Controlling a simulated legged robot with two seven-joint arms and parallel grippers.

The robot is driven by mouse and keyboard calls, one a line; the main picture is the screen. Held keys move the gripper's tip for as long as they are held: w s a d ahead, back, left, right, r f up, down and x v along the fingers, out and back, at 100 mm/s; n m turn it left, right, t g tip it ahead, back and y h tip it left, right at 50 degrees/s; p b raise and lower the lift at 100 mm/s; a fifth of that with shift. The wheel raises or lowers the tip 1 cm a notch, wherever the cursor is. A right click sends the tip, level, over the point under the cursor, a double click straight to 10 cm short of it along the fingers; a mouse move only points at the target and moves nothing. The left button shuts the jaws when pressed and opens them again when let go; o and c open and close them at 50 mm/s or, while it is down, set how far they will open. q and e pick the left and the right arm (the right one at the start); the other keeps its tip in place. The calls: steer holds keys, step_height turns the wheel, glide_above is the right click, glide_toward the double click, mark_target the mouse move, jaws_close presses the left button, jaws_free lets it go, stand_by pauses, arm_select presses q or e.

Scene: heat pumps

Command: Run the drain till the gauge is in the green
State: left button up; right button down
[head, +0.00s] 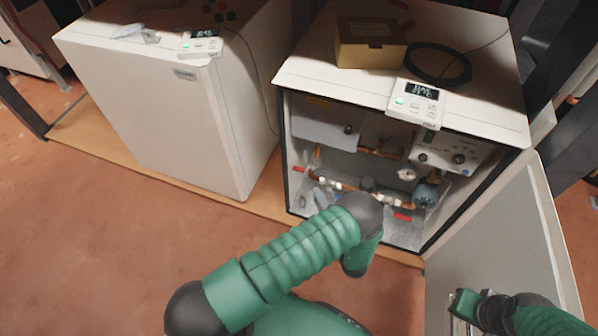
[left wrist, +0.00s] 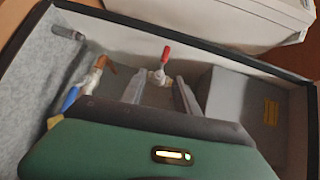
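The right heat pump's cabinet (head: 284,130) stands open, with copper pipes and valves inside. A small white round dial, perhaps the gauge (head: 407,174), sits among the pipes; its reading is too small to tell. My left gripper (head: 322,197) reaches into the lower left of the cabinet, partly hidden by my arm. In the left wrist view, its two fingers (left wrist: 160,85) are apart, with a red-handled valve (left wrist: 165,56) just beyond and between their tips. I cannot tell whether they touch it. Another red handle (head: 402,217) is at lower right. My right gripper (head: 465,304) is by the open panel.
A cardboard box (head: 370,42), a coiled black cable (head: 440,64) and a lit controller (head: 415,102) are on the cabinet top. A closed white unit (head: 165,115) stands to the left. The open panel (head: 500,245) borders the right side. The floor in front is clear.

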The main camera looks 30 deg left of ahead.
arm_select(q)
steer(key=s+d+r+m, duration=0.1)
steer(key=g+b, duration=0.1)
steer(key=b, duration=0.5)
glide_toward(298, 169)
steer(key=shift+y, duration=0.3)
steer(key=x, duration=0.3)
steer(key=f+x, duration=0.1)
steer(key=x, duration=0.5)
steer(key=shift+w+a+f, duration=0.1)
steer(key=shift+w+f, duration=0.25)
steer(key=shift+w, duration=0.05)
steer(key=shift+w+a, duration=0.2)
steer(key=shift+a, duration=0.15)
steer(key=shift+r, duration=0.1)
jaws_close()
